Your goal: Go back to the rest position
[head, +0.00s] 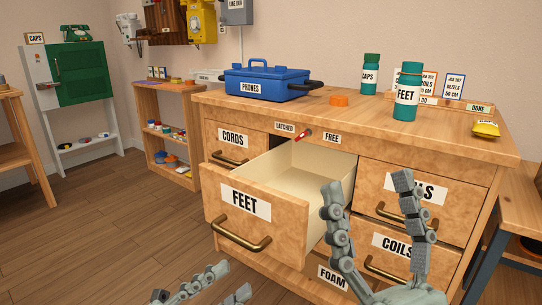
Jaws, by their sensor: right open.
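My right gripper (366,193) is raised in front of the dresser (443,118), its two fingers apart with nothing between them. It overlaps the right side of the open FEET drawer (232,222) and the fronts of the right-hand drawers in the picture. I cannot tell whether it touches anything. My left gripper (235,278) shows only in part at the bottom edge, low in front of the dresser. Its two fingers are apart with a gap between them, and I see nothing held. The rest of both arms is mostly out of view.
The FEET drawer is pulled out; its visible inside is empty. On the dresser top are a blue PHONES toolbox (263,83), a green FEET bottle (407,95), a CAPS bottle (369,74) and an orange puck (339,100). Open floor (110,225) lies to the left.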

